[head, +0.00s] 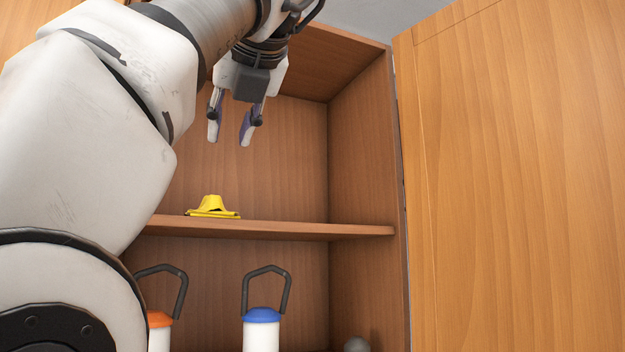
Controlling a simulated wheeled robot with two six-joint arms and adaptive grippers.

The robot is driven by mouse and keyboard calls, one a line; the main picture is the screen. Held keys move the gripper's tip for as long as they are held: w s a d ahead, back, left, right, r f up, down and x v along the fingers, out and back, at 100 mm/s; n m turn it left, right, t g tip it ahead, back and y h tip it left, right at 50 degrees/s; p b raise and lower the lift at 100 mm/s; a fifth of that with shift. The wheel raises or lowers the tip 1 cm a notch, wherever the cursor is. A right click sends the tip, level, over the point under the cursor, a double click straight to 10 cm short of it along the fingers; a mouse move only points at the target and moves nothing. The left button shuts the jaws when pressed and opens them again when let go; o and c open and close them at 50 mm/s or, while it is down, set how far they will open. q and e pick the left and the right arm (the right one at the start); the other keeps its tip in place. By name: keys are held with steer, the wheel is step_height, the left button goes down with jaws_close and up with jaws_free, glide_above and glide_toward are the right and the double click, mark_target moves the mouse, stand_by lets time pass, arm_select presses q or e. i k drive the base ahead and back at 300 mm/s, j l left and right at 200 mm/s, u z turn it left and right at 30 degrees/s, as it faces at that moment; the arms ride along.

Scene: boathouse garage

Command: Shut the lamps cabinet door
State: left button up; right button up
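The lamps cabinet (360,140) is a wooden cabinet with one shelf, seen from the front in the head view. Its door (515,180) stands open on the right, hinged at the cabinet's right side and filling the right of the view. My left gripper (230,134) points down in front of the upper compartment, left of the door and apart from it. Its two fingers are spread, with nothing between them. My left arm hides the left part of the cabinet. My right gripper is not in view.
A yellow object (213,208) sits on the shelf (280,229). Below it stand a lamp with a blue top (262,330) and one with an orange top (159,332), both with dark handles. A grey round object (357,344) shows at the bottom right of the cabinet.

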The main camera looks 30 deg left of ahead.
mark_target(512, 112)
steer(key=k+l, duration=0.2)
steer(key=l, duration=0.15)
steer(key=k+l, duration=0.2)
steer(key=l, duration=0.15)
steer(key=k+l, duration=0.15)
steer(key=l, duration=0.2)
steer(key=k+l, duration=0.2)
steer(key=l, duration=0.15)
steer(key=k+l, duration=0.2)
steer(key=l, duration=0.15)
